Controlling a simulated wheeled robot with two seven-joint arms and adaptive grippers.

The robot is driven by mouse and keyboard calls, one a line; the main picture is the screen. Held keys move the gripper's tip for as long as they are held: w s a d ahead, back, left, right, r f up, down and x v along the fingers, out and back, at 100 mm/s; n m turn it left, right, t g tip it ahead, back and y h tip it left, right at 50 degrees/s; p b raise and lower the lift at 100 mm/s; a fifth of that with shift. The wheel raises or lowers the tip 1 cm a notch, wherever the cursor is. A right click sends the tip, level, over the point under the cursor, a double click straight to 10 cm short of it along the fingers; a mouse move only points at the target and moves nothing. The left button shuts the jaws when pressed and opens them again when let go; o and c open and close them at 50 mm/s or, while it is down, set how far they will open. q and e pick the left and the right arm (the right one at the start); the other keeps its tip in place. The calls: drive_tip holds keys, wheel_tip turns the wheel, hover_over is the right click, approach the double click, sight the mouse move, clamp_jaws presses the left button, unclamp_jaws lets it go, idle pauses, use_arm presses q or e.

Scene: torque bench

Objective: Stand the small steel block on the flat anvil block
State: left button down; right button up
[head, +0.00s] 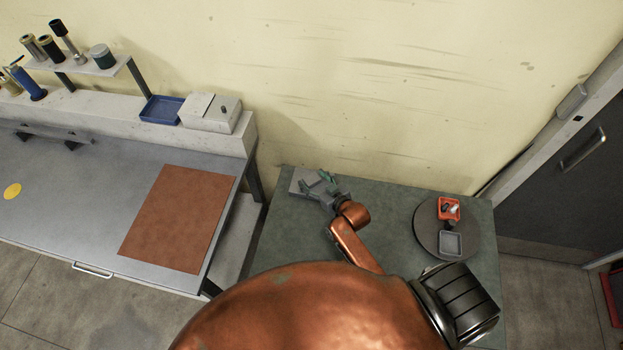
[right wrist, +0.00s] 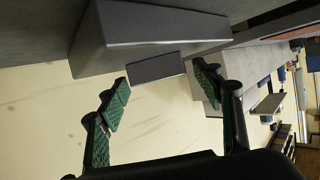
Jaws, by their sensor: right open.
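The small steel block (right wrist: 155,68) is a darker grey bar that appears to rest against the anvil's upper face. My right gripper (head: 324,181) is over the anvil; its green-padded fingertips (right wrist: 165,85) are open, one on each side of the small block, with gaps visible. In the head view the gripper hides the small block. My left gripper is out of view.
A round dark turntable (head: 428,235) on the green table (head: 395,203) holds an orange tray (head: 440,212) and a grey tray (head: 451,244). A workbench with a brown mat (head: 178,218) stands at the left. The wall is close behind the anvil.

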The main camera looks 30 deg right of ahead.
drive_tip(key=v, duration=1)
drive_tip(key=shift+s+r, duration=0.15)
drive_tip(key=shift+s, duration=0.15)
